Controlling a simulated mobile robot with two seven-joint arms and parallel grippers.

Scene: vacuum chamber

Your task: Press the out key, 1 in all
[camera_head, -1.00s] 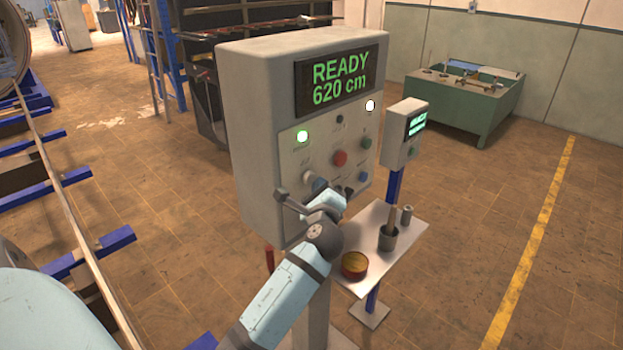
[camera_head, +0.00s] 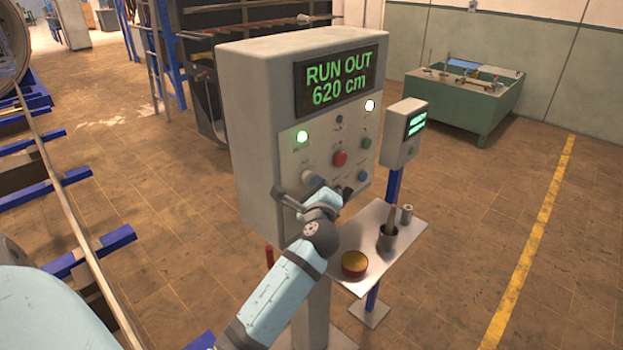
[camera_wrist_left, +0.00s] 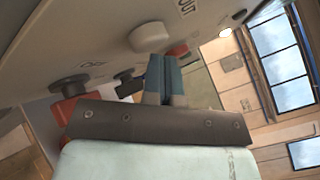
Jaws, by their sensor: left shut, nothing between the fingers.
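The grey control cabinet (camera_head: 255,130) stands upright in the head view. Its display (camera_head: 340,82) reads "RUN OUT 620 cm" in green. The front panel carries a red button (camera_head: 340,158), a green button (camera_head: 365,144), a blue button (camera_head: 363,177) and a grey knob (camera_head: 313,180). My left gripper (camera_head: 346,193) is at the panel's lower part, shut and empty. In the left wrist view its fingers (camera_wrist_left: 164,78) are close to a pale round button (camera_wrist_left: 150,37); contact is unclear. My right gripper is out of view.
A small metal shelf (camera_head: 355,232) beside the cabinet holds a round tin (camera_head: 354,264) and a dark cup (camera_head: 387,238). A smaller screen box (camera_head: 402,133) stands on a blue post behind. Rails run along the left. The floor at right is clear.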

